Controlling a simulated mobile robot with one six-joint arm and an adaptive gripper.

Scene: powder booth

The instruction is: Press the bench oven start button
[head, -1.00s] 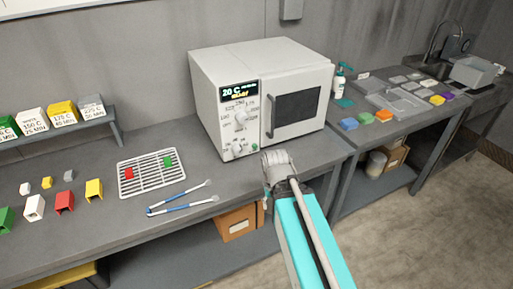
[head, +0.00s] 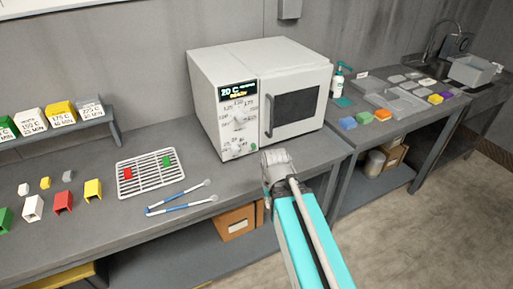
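The white bench oven (head: 215,75) stands on the grey bench, its door shut. Its dark display (head: 238,91) reads 20 C with a yellow line below. Under it is a large dial (head: 239,119) with temperature marks. A smaller knob (head: 237,149) and a small green button (head: 254,147) are at the panel's bottom. My gripper (head: 267,198) is near the bench's front edge, below and right of the panel in the picture. It is small and mostly hidden by my wrist, so its fingers cannot be made out. No contact with the oven shows.
A wire rack (head: 140,181) with a red and a green piece lies left of the oven, with blue-handled tongs (head: 180,205) in front. Coloured blocks and a labelled shelf (head: 113,124) are further left. A soap bottle (head: 338,80) and trays stand on the right bench.

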